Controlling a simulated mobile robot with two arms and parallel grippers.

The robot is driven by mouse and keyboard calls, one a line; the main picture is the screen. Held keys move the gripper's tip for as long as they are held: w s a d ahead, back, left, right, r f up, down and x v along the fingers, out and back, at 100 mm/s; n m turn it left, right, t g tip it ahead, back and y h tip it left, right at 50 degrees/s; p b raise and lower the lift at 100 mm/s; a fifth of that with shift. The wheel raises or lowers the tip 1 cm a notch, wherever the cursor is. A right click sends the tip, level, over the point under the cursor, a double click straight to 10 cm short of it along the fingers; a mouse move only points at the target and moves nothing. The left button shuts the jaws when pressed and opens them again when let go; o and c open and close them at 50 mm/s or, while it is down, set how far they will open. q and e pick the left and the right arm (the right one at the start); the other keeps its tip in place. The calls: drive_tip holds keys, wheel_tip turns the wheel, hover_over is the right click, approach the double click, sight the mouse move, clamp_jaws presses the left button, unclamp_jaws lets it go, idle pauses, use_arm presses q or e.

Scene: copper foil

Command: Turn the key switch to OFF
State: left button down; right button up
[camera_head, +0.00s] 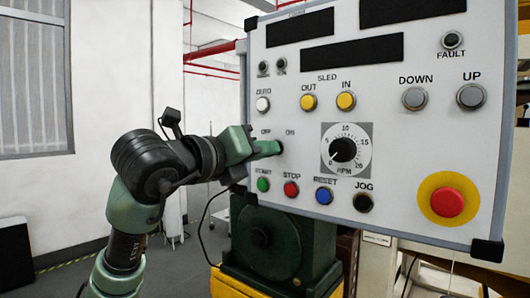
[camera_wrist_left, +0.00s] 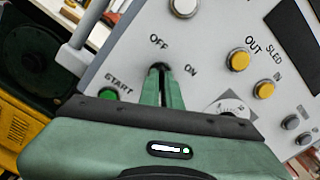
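The key switch (camera_head: 280,147) sits on the grey control panel below the OFF and ON labels. Only its dark edge shows in the head view. My left gripper (camera_head: 270,147) reaches it from the left, with its green fingertips at the switch. In the left wrist view, the two fingers (camera_wrist_left: 161,86) are close together with a narrow gap, around the dark key switch (camera_wrist_left: 160,69) between OFF and ON. The fingers hide most of the key, so I cannot tell its exact angle. My right gripper is in neither view.
The START button (camera_head: 263,184), STOP button (camera_head: 291,189) and ZERO button (camera_head: 263,104) are close to my left gripper. The RPM dial (camera_head: 343,150) is to its right. A red emergency button (camera_head: 447,202) is at the panel's lower right. Open floor lies left of the panel.

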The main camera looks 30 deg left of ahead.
use_arm(q)
drive_tip(key=shift+r, duration=0.1)
drive_tip(key=c, duration=1.6)
unclamp_jaws()
drive_tip(key=s, duration=0.2)
drive_tip(key=s+b, duration=0.1)
drive_tip(key=s, duration=0.2)
drive_tip(key=s+b, duration=0.1)
drive_tip(key=s, duration=0.1)
drive_tip(key=shift+s+a, duration=0.35)
drive_tip(key=shift+s, duration=0.05)
